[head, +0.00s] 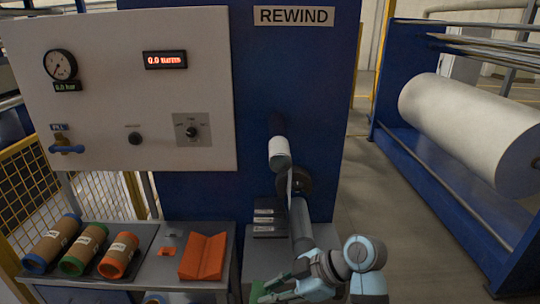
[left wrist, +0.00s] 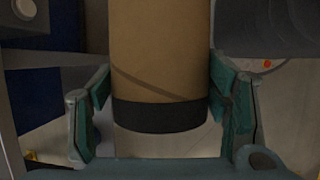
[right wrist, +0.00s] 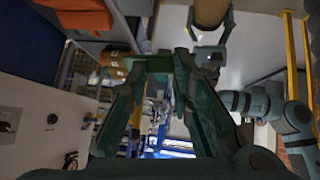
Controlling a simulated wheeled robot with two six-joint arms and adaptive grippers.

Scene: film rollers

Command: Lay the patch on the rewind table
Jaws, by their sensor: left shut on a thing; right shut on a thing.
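My right gripper (head: 266,290) is low at the bottom of the head view, beside the grey rewind table (head: 342,240). It is shut on a small green patch (head: 257,291), which also shows between the fingertips in the right wrist view (right wrist: 153,68). Most of the patch is hidden by the fingers. My left gripper (left wrist: 160,105) is shut on a brown cardboard core (left wrist: 160,55) with a black end. The core also shows at the top of the right wrist view (right wrist: 211,12). In the head view I cannot clearly make out the left fingers.
A white roll (head: 280,153) is at the blue rewind panel, above stacked labelled dark blocks (head: 264,217). At left, a side table (head: 225,232) holds several capped cores (head: 84,249), an orange cradle (head: 203,257) and small orange pieces (head: 168,251). A large white roll (head: 470,130) stands right.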

